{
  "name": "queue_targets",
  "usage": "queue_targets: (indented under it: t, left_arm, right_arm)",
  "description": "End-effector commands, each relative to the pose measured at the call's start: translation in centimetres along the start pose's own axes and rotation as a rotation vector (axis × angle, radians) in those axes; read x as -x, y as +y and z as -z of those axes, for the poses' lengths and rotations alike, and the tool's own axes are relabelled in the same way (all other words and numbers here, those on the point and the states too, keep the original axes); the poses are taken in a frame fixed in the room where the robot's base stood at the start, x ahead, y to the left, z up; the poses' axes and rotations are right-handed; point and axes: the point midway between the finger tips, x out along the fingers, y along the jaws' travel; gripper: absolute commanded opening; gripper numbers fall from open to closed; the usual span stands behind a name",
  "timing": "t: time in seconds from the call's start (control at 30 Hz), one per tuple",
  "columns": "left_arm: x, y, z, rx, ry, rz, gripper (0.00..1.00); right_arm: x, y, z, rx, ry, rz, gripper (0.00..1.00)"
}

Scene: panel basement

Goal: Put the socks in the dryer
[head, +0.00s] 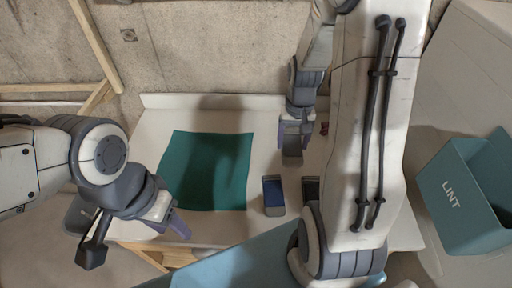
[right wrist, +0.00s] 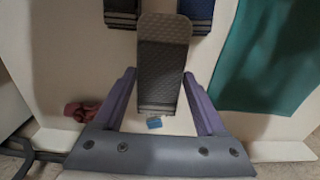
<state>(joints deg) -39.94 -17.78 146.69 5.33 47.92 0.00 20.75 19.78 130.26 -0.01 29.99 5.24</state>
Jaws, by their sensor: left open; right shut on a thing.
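My right gripper (head: 293,143) is shut on a dark grey ribbed sock (right wrist: 163,70), over the back of the white table. In the right wrist view the sock lies between the two purple fingers (right wrist: 163,105). A folded blue sock (head: 273,193) lies on the table, right of a teal cloth (head: 207,170). A dark folded sock (head: 310,188) lies beside it, partly hidden by my right arm. Both also show at the top of the right wrist view, the blue one (right wrist: 198,13) and the dark one (right wrist: 121,13). My left gripper (head: 140,228) is open and empty at the table's left front. I cannot make out the dryer.
A teal bin marked LINT (head: 455,200) stands at the right. A small reddish item (right wrist: 82,111) and a small blue piece (right wrist: 154,122) lie near the right gripper. Wooden bars stand at the left.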

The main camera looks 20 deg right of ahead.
Motion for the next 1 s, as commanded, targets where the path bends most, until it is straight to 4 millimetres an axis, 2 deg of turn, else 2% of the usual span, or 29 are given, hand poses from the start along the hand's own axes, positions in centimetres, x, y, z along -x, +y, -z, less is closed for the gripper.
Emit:
queue_targets:
  t: [0.03,0.2,0.4,0.53,0.8,1.0]
  left_arm:
    - [0.6,0.0,0.0,0.0,0.0,0.0,0.5]
    - [1.5,0.1,0.1,0.001,0.0,0.0,0.5]
    - [2.1,0.1,0.1,0.001,0.0,0.0,0.5]
    - [2.3,0.2,0.1,0.001,0.0,0.0,0.5]
    - [3.3,0.2,0.2,0.002,0.0,0.0,0.5]
    - [3.2,0.2,0.2,0.002,0.0,0.0,0.5]
  right_arm:
    - [-0.7,-1.2,0.6,0.007,-0.006,-0.001,0.19]
    - [-2.9,-4.4,2.8,0.006,-0.003,-0.001,0.19]
    - [-4.6,-6.7,4.4,0.005,0.0,0.0,0.19]
    - [-5.3,-7.1,4.6,0.004,-0.002,-0.001,0.19]
    - [-8.6,-7.0,4.6,0.003,-0.001,0.0,0.19]
    - [-8.9,-7.0,4.6,0.003,0.002,0.0,0.19]
